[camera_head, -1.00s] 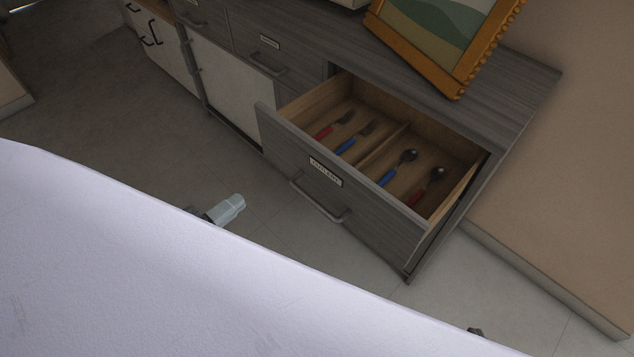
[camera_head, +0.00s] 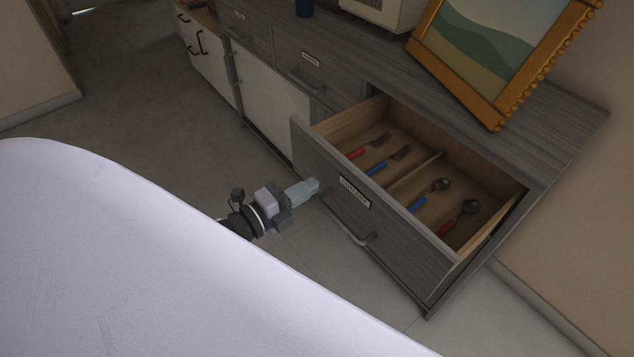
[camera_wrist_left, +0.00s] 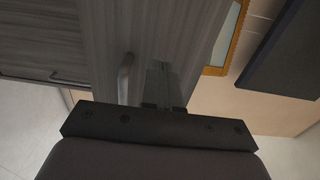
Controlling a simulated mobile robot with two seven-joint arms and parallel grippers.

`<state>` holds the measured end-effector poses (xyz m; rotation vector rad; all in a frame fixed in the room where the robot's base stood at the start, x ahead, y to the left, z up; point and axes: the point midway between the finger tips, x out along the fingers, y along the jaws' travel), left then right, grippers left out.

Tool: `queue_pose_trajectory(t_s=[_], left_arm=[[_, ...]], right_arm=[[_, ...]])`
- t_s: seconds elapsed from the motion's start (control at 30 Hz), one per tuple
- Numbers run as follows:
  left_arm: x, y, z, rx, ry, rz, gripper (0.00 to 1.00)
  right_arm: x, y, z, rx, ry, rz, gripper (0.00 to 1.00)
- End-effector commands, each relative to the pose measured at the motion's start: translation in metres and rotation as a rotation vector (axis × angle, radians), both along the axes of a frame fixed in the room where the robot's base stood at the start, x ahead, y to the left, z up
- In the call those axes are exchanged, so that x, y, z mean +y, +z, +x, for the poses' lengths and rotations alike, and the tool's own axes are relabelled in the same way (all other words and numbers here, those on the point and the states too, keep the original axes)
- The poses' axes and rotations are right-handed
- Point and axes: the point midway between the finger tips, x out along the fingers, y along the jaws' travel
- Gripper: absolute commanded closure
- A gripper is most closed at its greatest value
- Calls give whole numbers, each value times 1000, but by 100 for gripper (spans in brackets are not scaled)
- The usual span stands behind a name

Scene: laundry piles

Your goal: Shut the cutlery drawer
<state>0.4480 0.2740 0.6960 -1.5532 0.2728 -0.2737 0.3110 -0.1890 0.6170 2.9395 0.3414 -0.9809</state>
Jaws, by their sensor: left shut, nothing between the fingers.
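The cutlery drawer (camera_head: 385,235) stands pulled out of the grey wood cabinet, with a label and a bar handle (camera_head: 350,226) on its front. Inside, a divider separates two forks (camera_head: 372,147) from two spoons (camera_head: 433,193), with red and blue handles. My left gripper (camera_head: 314,184) is shut and empty, at the left part of the drawer front near the handle's left end. In the left wrist view its fingers (camera_wrist_left: 164,84) point at the grey front beside the handle (camera_wrist_left: 125,78). I cannot tell whether they touch it. My right gripper is not in view.
A framed picture (camera_head: 500,50) leans on the cabinet top (camera_head: 560,105), beside a pale appliance (camera_head: 385,14) and a dark blue cup (camera_head: 304,7). Other closed drawers and doors (camera_head: 265,90) run to the left. The floor (camera_head: 150,110) left of the cabinet is clear.

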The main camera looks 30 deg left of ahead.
Motion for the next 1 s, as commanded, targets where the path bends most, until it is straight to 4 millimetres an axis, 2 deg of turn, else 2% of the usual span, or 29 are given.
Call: queue_pose_trajectory(t_s=[0.1, 0.27, 0.77, 1.0], left_arm=[[-5, 0, 14, -1, 0, 0, 100], [-9, 0, 24, -1, 0, -1, 100], [-10, 0, 27, 1, 0, -1, 100], [-14, 0, 37, -1, 0, 0, 100]], right_arm=[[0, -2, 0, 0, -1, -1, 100], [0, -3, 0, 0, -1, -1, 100], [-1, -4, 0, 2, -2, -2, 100], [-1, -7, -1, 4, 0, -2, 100]])
